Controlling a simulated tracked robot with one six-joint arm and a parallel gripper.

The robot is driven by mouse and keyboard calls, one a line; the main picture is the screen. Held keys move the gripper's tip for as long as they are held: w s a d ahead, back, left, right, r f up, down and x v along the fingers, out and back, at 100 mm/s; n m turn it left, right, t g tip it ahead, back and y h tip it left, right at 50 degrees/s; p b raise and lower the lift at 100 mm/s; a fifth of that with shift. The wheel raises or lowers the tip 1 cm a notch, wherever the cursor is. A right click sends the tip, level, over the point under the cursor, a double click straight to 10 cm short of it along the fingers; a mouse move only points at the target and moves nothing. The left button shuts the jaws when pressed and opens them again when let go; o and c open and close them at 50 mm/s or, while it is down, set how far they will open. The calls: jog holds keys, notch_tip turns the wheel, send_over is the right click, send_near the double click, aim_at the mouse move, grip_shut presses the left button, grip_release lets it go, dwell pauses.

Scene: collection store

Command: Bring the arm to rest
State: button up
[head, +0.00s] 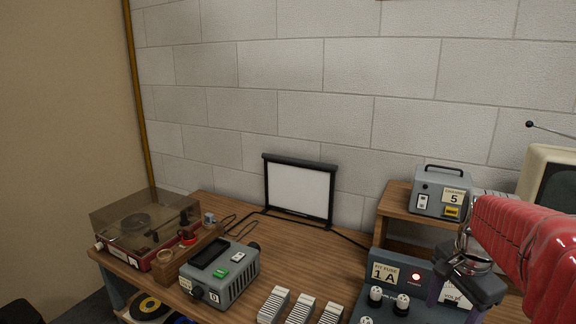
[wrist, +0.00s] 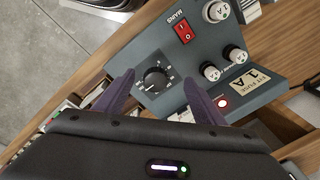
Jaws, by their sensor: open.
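My red-sleeved arm (head: 530,245) reaches in from the right in the head view. My gripper (head: 455,294) hangs over the right part of the wooden bench, in front of a blue-grey fuse panel (head: 399,268) labelled "FIT FUSE 1A". In the wrist view my gripper (wrist: 160,85) has its two purple fingers apart, with nothing held between them. A black dial (wrist: 157,78) on the panel shows beyond and between the fingertips. I cannot tell whether the fingers touch the panel.
A grey box marked 5 (head: 440,191) stands on a raised shelf near my arm. A grey device (head: 220,275), a record player (head: 146,226) and a framed white screen (head: 300,189) are on the bench (head: 282,245). White ribbed blocks (head: 303,310) lie in front. A red switch (wrist: 183,30) is on the panel.

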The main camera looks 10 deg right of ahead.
jog(key=s+a+n+t, duration=0.2)
jog(key=s+a+n, duration=0.2)
jog(key=a+n, duration=0.4)
jog(key=s+a+n+t, duration=0.2)
jog(key=s+a+n, duration=0.2)
jog(key=a+n, duration=0.4)
jog(key=a, duration=0.6)
jog(key=shift+s+a+r, duration=0.25)
jog(key=shift+s+r, duration=0.05)
jog(key=shift+r, duration=0.1)
